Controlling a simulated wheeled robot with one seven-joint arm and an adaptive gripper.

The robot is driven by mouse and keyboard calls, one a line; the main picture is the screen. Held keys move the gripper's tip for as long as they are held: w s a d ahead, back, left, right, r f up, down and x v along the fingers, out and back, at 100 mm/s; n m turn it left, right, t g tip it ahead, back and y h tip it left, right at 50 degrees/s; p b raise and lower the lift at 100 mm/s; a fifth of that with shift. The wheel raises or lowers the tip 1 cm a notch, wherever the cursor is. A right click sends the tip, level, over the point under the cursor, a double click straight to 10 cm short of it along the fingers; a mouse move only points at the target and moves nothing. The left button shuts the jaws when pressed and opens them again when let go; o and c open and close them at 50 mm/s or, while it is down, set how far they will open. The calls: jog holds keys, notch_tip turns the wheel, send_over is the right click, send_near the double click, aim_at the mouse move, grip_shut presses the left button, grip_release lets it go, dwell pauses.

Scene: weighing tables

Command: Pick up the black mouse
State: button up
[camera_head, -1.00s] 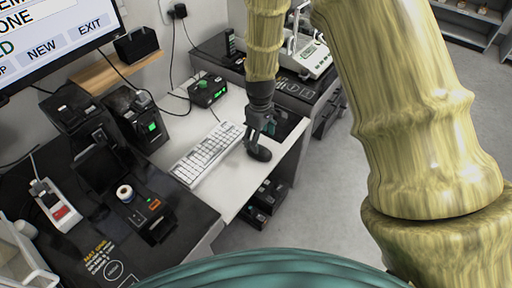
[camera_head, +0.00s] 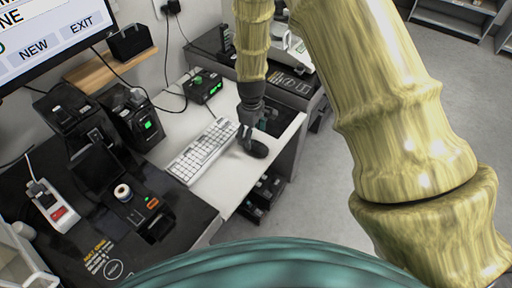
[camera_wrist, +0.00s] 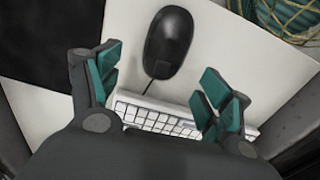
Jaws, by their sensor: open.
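The black mouse (camera_head: 256,149) lies on the white desk at the right end of the keyboard. In the wrist view the mouse (camera_wrist: 169,42) is in the upper middle, with its cable running down toward the keyboard. My gripper (camera_head: 247,143) is just above the desk, close beside the mouse. In the wrist view my gripper (camera_wrist: 157,80) is open, with teal pads on both sides. The mouse is ahead of the gap between the fingers, and nothing is held.
A white keyboard (camera_head: 202,150) lies left of the mouse. A black box with a green knob (camera_head: 204,88) stands behind it. A dark counter (camera_head: 190,215) with devices is at left. Right of the white desk (camera_head: 228,189) is open floor.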

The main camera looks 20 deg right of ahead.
aim_at(256, 148)
jog(key=f, duration=0.1)
jog(key=f+p, duration=0.1)
jog(key=shift+s+f, duration=0.2)
jog(key=shift+f, duration=1.15)
